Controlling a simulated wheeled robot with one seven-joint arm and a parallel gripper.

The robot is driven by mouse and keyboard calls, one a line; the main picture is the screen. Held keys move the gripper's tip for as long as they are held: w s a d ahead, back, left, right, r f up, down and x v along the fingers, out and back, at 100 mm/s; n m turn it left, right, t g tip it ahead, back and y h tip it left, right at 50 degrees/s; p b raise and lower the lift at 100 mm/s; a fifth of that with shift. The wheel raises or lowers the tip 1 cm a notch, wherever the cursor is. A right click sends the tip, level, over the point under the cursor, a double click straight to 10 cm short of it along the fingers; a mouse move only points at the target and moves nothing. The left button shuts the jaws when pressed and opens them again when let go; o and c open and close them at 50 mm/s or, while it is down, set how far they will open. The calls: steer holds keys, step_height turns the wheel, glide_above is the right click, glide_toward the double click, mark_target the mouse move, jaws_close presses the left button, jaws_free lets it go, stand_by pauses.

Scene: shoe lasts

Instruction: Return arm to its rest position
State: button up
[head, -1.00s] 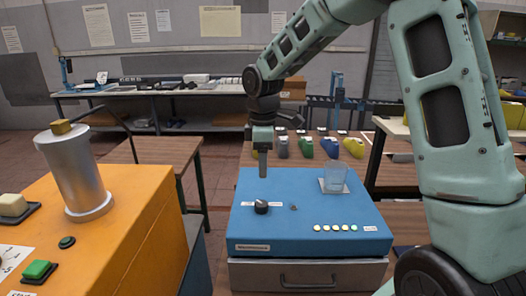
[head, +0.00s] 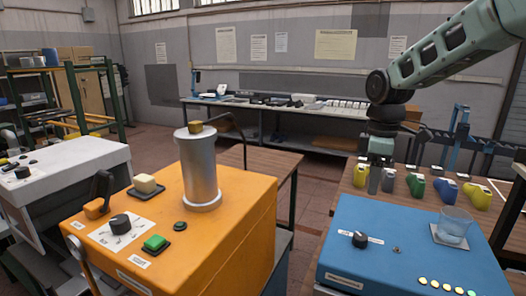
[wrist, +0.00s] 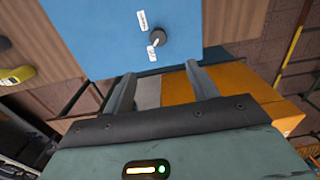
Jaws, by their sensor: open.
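My gripper (head: 376,182) hangs pointing down above the back of the blue machine (head: 385,220), at the end of my green arm. Its two fingers are apart with nothing between them, as the wrist view (wrist: 160,85) also shows. A black knob (head: 360,240) on the blue machine's top is below the gripper and clear of it. The knob also shows beyond the fingers in the wrist view (wrist: 158,37).
An orange machine (head: 240,215) with a metal cylinder (head: 200,165) stands left of the blue one. A clear cup (head: 454,224) sits on the blue machine's right. Several coloured shoe lasts (head: 446,190) stand on a table behind.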

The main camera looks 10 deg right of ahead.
steer(key=s+a+f+b, duration=0.25)
steer(key=s+a, duration=0.35)
steer(key=a, duration=0.4)
steer(key=s+a+f+m+b, duration=0.1)
steer(key=s+a+f, duration=0.2)
steer(key=s, duration=0.4)
steer(key=s+a+f+m+b, duration=0.1)
steer(key=s+a+f, duration=0.2)
steer(key=s, duration=0.5)
steer(key=s+a+f+m+b, duration=0.1)
steer(key=s+a+f, duration=0.3)
steer(key=s, duration=0.4)
steer(key=shift+m+y+b, duration=0.3)
steer(key=shift+s, duration=0.1)
